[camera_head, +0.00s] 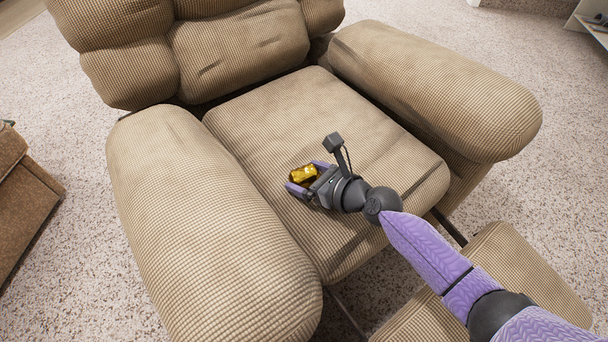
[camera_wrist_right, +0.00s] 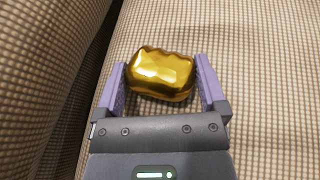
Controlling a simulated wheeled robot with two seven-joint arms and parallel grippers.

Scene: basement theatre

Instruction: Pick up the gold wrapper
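The gold wrapper (camera_head: 303,173) is a shiny, crinkled, rounded block on the seat of the beige armchair. In the right wrist view the gold wrapper (camera_wrist_right: 161,73) sits between the tips of my right gripper's purple fingers. My right gripper (camera_head: 302,178) is low over the seat with its fingers spread on both sides of the wrapper. In the right wrist view the right gripper (camera_wrist_right: 160,82) shows a small gap at the right finger, and the left finger is very close to the wrapper. My left gripper is not in view.
The armchair seat (camera_head: 300,110) is clear around the wrapper. Padded armrests rise at the left (camera_head: 190,220) and right (camera_head: 440,85), with the backrest (camera_head: 210,45) behind. An extended footrest (camera_head: 510,270) is at the lower right. A brown piece of furniture (camera_head: 22,200) stands at the left on carpet.

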